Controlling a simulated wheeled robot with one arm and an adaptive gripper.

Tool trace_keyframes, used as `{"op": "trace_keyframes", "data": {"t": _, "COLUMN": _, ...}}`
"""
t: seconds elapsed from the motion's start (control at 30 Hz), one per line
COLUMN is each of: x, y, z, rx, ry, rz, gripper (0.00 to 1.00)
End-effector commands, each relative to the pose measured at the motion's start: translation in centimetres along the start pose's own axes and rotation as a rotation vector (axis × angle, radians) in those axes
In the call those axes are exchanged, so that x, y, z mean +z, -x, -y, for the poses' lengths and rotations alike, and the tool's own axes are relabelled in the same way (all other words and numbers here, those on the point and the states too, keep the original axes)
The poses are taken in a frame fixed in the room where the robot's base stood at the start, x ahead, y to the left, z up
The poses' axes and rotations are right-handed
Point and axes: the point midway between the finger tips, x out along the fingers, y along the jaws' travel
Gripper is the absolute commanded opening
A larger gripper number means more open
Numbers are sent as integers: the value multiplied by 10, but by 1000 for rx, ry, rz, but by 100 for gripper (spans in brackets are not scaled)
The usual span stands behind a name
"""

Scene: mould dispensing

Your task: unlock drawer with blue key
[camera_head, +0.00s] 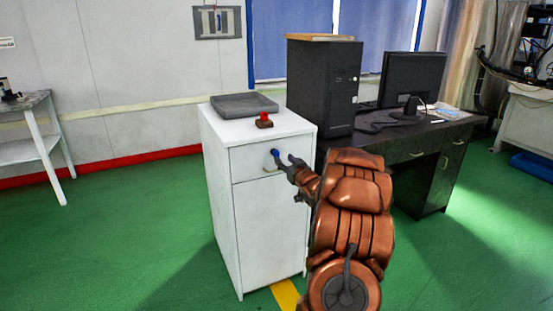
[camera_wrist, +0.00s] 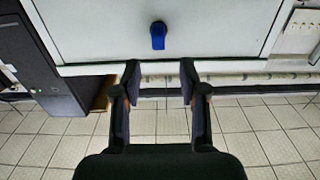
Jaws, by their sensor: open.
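A white cabinet (camera_head: 262,235) stands in front of me, and its top drawer (camera_head: 247,163) is shut. The blue key (camera_head: 275,153) sticks out of the upper part of the drawer front. It also shows in the wrist view (camera_wrist: 158,37), near the top middle against the white panel. My gripper (camera_head: 290,166) is close to the drawer front, just right of and below the key. In the wrist view my gripper (camera_wrist: 160,75) is open and empty, and the key lies beyond the gap between its fingertips, apart from both. The key's inner end is hidden.
A grey tray (camera_head: 232,107) and a red button on a dark base (camera_head: 264,121) are on the cabinet top. A black desk (camera_head: 420,150) stands at right with a computer tower (camera_head: 323,85) and monitor (camera_head: 412,78). The green floor left of the cabinet is clear.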

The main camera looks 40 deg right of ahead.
Motion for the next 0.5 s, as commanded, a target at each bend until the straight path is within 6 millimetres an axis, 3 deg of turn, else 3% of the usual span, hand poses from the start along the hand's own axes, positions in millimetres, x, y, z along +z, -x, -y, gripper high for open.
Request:
{"op": "trace_keyframes", "data": {"t": 0.17, "x": 0, "y": -10, "z": -2, "rx": -3, "ry": 2, "rz": -8, "gripper": 43}}
{"op": "trace_keyframes", "data": {"t": 0.5, "x": -1, "y": -49, "z": -1, "rx": -2, "ry": 2, "rz": -8, "gripper": 43}}
